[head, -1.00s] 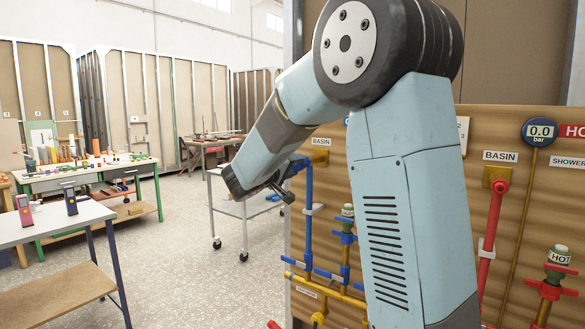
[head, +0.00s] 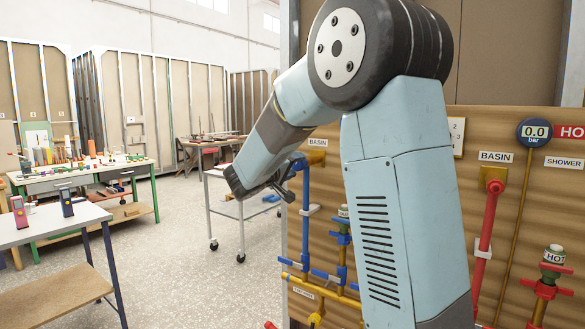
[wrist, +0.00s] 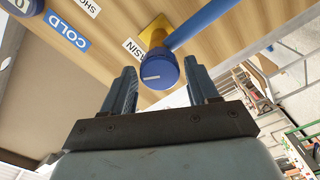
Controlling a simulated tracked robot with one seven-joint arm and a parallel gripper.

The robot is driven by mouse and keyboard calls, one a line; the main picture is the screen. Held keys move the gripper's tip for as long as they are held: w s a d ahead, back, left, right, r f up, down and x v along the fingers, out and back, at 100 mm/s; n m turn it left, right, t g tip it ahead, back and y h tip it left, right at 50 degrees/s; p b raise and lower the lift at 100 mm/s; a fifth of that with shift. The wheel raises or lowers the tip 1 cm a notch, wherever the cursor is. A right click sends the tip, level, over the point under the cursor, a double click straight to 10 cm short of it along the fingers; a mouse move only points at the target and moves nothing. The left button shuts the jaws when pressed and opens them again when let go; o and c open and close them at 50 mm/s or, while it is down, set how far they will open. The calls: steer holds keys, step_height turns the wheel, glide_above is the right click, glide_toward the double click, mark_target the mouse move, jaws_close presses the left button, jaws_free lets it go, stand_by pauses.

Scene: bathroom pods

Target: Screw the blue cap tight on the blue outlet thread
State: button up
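The blue cap (wrist: 159,70) shows in the wrist view as a round cap with a white mark on its face. It sits at the end of the blue pipe (wrist: 207,22), by the brass-coloured wall fitting. My gripper (wrist: 163,90) is open, with one finger on each side of the cap and a visible gap to both. The outlet thread is hidden behind the cap, so I cannot tell how tight it is. In the head view my gripper (head: 287,180) is small and dark beside the blue pipe (head: 306,205), and the cap cannot be made out.
The wooden panel (head: 500,130) carries a red pipe (head: 488,230), a pressure gauge (head: 535,132) reading 0.0 bar and blue valves below my gripper. A wheeled trolley (head: 235,215) stands left of the panel. Workbenches stand farther left, with open floor between.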

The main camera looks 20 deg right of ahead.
steer(key=shift+o, duration=1.3)
steer(key=v, duration=1.3)
steer(key=shift+s+a, duration=0.2)
steer(key=shift+a, duration=0.15)
